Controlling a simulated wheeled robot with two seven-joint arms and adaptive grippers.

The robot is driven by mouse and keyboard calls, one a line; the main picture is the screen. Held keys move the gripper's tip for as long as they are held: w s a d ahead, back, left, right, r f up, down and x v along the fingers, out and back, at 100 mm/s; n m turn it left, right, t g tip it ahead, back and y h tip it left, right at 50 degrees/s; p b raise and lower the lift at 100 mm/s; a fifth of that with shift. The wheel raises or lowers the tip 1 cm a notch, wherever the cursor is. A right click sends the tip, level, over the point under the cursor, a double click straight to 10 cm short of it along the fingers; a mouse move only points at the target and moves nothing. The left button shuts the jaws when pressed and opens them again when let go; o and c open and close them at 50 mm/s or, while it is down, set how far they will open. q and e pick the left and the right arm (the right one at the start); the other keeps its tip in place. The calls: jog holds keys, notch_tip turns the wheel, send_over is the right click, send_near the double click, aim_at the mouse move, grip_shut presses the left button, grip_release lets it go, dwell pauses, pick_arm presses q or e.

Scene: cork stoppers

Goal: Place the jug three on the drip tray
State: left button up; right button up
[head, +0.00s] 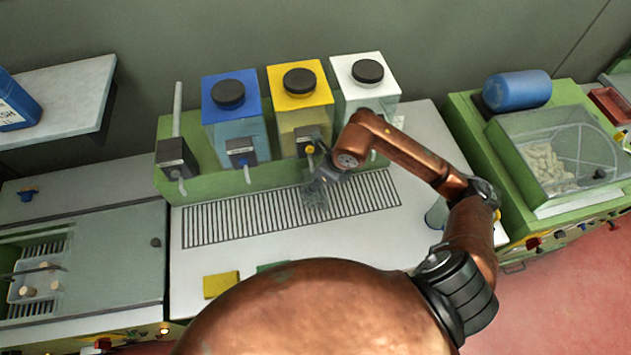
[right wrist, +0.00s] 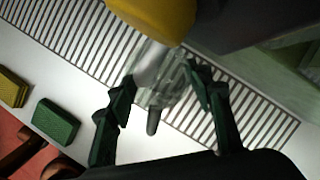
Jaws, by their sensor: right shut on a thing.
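A clear jug (head: 314,208) is at the drip tray (head: 225,220), below the tap of the yellow-topped tank. My right gripper (head: 322,184) is shut on it. In the right wrist view the clear jug (right wrist: 163,90) shows between the two dark green fingers (right wrist: 160,80), with the slats of the drip tray (right wrist: 60,45) behind it. I cannot tell whether its base touches the slats. No number shows on the jug. My left gripper is not in view.
Blue-topped (head: 230,115), yellow-topped (head: 300,95) and white-topped (head: 368,85) tanks stand behind the tray. Another clear vessel (head: 436,214) is partly hidden by my right arm. Yellow (head: 221,285) and green (right wrist: 56,121) pads lie at the front. The tray's left part is clear.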

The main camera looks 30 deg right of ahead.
jog(key=shift+f, duration=0.35)
jog(key=shift+f, duration=0.2)
jog(key=o, duration=1.6)
jog(key=shift+c, duration=0.2)
jog(key=shift+r, duration=0.15)
jog(key=v, duration=1.2)
jog(key=shift+d+r, duration=0.1)
